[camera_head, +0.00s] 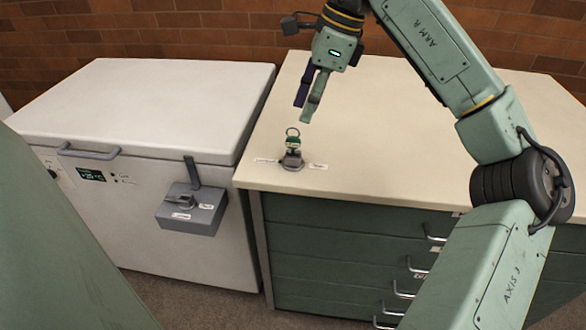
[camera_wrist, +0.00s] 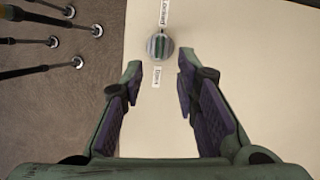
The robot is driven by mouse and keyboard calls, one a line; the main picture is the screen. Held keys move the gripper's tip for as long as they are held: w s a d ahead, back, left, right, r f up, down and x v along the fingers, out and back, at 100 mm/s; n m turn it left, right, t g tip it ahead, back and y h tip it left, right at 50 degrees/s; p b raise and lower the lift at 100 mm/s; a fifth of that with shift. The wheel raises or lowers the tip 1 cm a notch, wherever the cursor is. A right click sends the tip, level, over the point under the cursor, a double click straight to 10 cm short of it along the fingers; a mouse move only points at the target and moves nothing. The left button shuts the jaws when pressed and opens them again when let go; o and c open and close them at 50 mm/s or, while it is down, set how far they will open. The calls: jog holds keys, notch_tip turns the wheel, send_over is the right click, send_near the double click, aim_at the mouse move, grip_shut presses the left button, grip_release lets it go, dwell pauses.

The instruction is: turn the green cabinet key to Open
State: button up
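The green cabinet key (camera_head: 292,142) stands upright in a small grey lock (camera_head: 292,162) near the front left corner of the cabinet top, with a ring at its top. A "Locked" label (camera_wrist: 164,12) and an "Open" label (camera_wrist: 156,77) lie on opposite sides of the lock. Which label the key points to is too small to tell. My gripper (camera_head: 305,108) is above and behind the key, apart from it. In the wrist view its fingers (camera_wrist: 160,68) are spread and empty, with the key (camera_wrist: 160,46) just beyond the fingertips, between their lines.
The cream cabinet top (camera_head: 400,130) is otherwise clear. Green drawers with handles (camera_head: 416,265) are below its front edge. A white chest freezer (camera_head: 170,100) with a grey latch box (camera_head: 192,208) stands at the left. A brick wall (camera_head: 200,30) is behind.

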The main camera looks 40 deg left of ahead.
aim_at(296, 138)
jog(key=shift+m, duration=0.6)
jog(key=shift+b+x, duration=2.45)
jog(key=shift+x, duration=1.4)
jog(key=shift+c, duration=0.3)
grip_shut()
